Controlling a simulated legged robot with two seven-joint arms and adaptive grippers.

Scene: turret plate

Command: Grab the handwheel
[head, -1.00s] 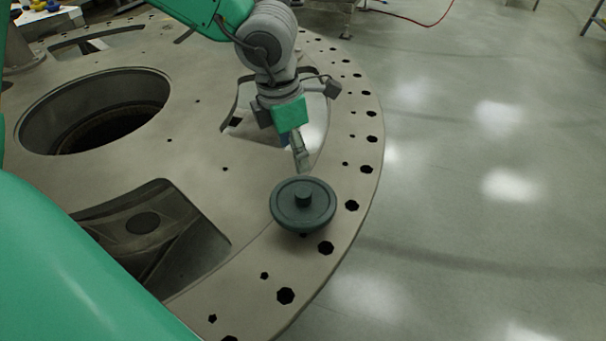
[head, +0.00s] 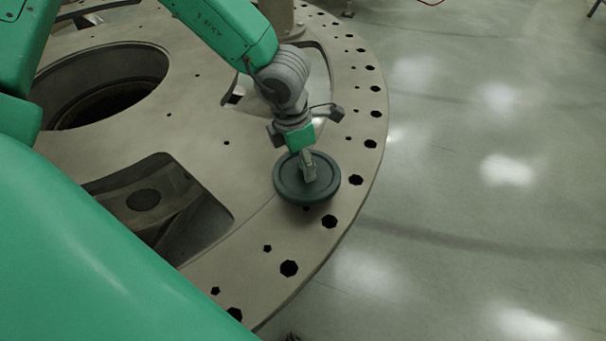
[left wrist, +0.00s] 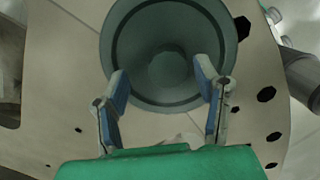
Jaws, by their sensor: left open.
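The handwheel (head: 289,183) is a dark grey-green round disc with a raised rim and a central hub, near the outer edge of the turret plate (head: 262,222). My left gripper (head: 309,172) is over the wheel in the head view and hides its hub there. In the left wrist view the handwheel (left wrist: 129,62) fills the upper middle, with its round hub showing. The two fingers of my left gripper (left wrist: 168,75) are spread apart, one on each side of the hub, and hold nothing. Whether they touch the wheel cannot be told. My right gripper is not in view.
The plate has a large round opening (head: 95,95) at the left and a recessed pocket (head: 165,205) left of the wheel. Several bolt holes run along its rim. Open grey floor (head: 470,230) lies to the right.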

